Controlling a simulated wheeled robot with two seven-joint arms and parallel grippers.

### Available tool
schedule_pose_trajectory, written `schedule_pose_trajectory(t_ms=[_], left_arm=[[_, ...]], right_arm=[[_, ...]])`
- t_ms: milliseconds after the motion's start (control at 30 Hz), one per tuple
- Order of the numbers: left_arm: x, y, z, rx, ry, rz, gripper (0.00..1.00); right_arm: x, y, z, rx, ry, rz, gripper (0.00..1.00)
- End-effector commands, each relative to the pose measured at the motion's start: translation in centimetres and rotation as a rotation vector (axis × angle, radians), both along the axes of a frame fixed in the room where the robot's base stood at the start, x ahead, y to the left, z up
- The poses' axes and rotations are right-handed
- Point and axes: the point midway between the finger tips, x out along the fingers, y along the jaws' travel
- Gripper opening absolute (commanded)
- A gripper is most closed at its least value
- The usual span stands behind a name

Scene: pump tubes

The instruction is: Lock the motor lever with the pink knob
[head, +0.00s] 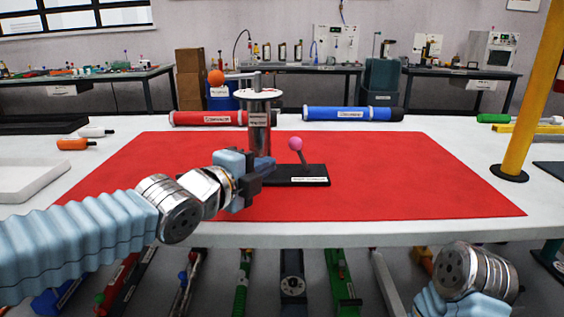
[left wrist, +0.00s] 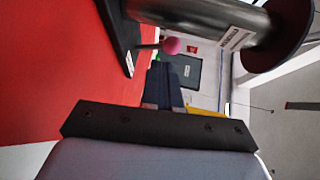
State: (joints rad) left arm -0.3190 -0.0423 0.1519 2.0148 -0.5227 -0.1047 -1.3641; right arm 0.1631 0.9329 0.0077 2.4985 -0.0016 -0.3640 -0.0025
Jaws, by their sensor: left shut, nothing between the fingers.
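The motor lever's pink knob (head: 295,143) sits on a short grey stem that rises, leaning a little, from a black base (head: 312,175) on the red mat (head: 430,185). The pink knob also shows in the left wrist view (left wrist: 173,45). My left gripper (head: 268,164) is shut and empty, just left of the lever and in front of the metal cylinder (head: 259,136). In the left wrist view its dark fingers (left wrist: 164,80) point toward the knob, and I cannot tell whether they touch it. My right gripper is not in view; only my right arm shows at the bottom right.
An orange knob (head: 216,77) is on an arm above the cylinder's white disc. A red tube (head: 208,118) and a blue tube (head: 350,114) lie behind the mat. A yellow post (head: 530,100) stands at right. The mat's right side is clear.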

Motion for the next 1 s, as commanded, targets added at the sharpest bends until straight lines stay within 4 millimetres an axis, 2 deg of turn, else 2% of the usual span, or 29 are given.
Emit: schedule_pose_trajectory(t_ms=[33, 100, 200, 400, 1000], left_arm=[[0.9, -0.7, -0.7, -0.003, 0.001, -0.003, 0.00], [2.0, -1.5, -0.9, -0.001, 0.001, -0.003, 0.00], [3.4, -2.4, 0.1, -0.002, 0.001, -0.003, 0.00], [5.0, -3.4, 0.5, 0.000, 0.000, -0.001, 0.00], [5.3, -3.6, 0.7, 0.019, -0.002, -0.001, 0.00]], right_arm=[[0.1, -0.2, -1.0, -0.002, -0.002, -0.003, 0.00], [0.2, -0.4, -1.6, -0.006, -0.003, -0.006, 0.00], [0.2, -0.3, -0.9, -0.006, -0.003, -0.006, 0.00], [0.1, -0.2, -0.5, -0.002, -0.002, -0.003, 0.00], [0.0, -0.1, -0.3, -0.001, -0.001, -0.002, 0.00]])
